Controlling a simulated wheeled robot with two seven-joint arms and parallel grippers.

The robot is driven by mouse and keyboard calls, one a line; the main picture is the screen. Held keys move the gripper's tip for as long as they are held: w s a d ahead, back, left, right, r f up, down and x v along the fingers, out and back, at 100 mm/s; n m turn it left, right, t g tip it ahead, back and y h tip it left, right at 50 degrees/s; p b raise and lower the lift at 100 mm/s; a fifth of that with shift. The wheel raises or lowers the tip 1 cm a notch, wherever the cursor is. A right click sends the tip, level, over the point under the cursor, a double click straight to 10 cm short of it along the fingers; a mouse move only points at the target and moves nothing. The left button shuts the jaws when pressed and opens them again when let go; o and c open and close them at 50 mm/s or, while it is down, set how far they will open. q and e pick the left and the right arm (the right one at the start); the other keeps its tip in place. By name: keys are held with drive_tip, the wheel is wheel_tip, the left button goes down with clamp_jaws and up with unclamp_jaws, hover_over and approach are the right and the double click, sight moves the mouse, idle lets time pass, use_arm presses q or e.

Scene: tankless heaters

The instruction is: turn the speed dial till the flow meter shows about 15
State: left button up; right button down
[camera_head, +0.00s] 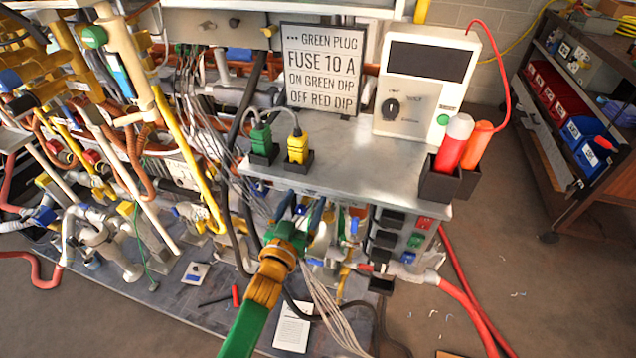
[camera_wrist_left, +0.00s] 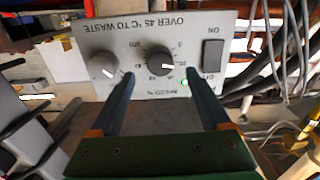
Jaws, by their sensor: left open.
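In the left wrist view a grey panel (camera_wrist_left: 85,38) appears upside down. It carries a dark dial (camera_wrist_left: 158,61) with a white pointer line and a scale marked "IMPELLER %", which looks like the speed dial. My left gripper (camera_wrist_left: 160,75) is open and empty, its two dark fingers reaching toward the panel on either side of this dial; contact cannot be told. In the head view my left gripper (camera_head: 304,208), green and orange with blue fingers, is in front of the bench's front edge. I cannot pick out a flow meter reading. My right gripper is not in view.
On the panel are a grey knob (camera_wrist_left: 103,65), a dark switch (camera_wrist_left: 212,55) and a lit green lamp (camera_wrist_left: 185,82). In the head view a metal bench (camera_head: 350,175) holds a white box (camera_head: 415,85) with a blank display and a sign (camera_head: 321,68). Pipes and cables crowd the left.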

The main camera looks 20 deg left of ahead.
use_arm(q)
drive_tip(key=w, duration=0.3)
drive_tip(key=shift+w+f, duration=0.1)
drive_tip(key=shift+w, duration=0.3)
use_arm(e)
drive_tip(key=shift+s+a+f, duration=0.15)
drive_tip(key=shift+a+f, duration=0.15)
use_arm(q)
clamp_jaws()
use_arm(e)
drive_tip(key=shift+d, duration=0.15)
use_arm(q)
drive_tip(key=shift+m, duration=0.4)
drive_tip(key=m+b, duration=0.1)
drive_tip(key=m, duration=0.7)
drive_tip(key=shift+m, duration=0.4)
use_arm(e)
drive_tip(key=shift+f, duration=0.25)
